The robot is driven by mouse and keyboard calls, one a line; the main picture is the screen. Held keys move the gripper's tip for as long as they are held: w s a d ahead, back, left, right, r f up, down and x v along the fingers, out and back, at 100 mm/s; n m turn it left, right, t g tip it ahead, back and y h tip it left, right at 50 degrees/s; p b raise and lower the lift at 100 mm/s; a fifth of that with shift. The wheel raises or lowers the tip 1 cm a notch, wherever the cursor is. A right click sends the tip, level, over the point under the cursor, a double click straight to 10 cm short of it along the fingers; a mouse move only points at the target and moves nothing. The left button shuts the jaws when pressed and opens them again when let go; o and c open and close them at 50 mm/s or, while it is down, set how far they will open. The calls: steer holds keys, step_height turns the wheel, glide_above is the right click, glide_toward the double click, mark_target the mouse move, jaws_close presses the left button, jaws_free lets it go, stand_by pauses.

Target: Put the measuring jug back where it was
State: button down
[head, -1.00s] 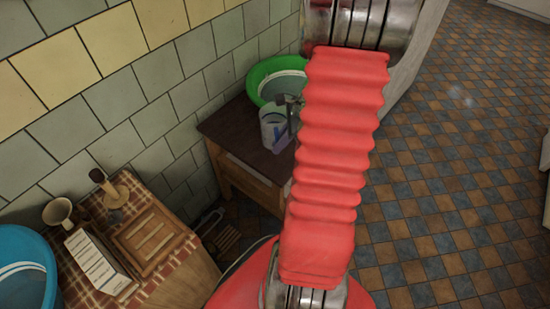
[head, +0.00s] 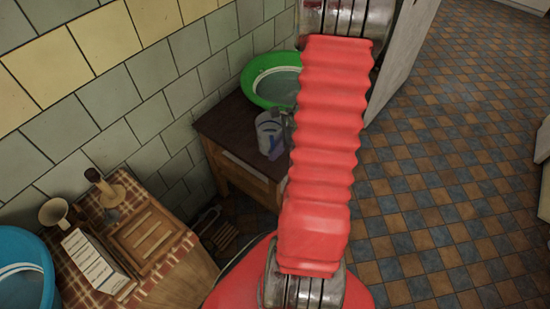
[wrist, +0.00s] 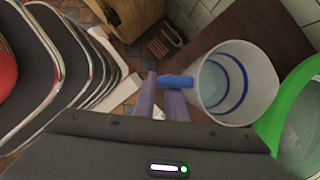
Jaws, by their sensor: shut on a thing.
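The measuring jug is a white, translucent cup with a blue handle; it shows in the wrist view (wrist: 248,88) with a blue ring inside, and in the head view (head: 267,129). My gripper (wrist: 163,88) has its purple fingers shut on the jug's blue handle (wrist: 177,82). In the head view, the gripper is partly hidden behind my red arm. The jug appears upright over or on the dark top of a small wooden table (head: 222,126), in front of the green basin. I cannot tell whether its base touches the top.
The green basin (head: 251,92) stands at the table's back, close to the jug.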

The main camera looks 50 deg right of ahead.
steer(key=shift+f, duration=2.05)
steer(key=shift+f, duration=0.1)
steer(key=c, duration=1.8)
jaws_free()
steer(key=v, duration=1.2)
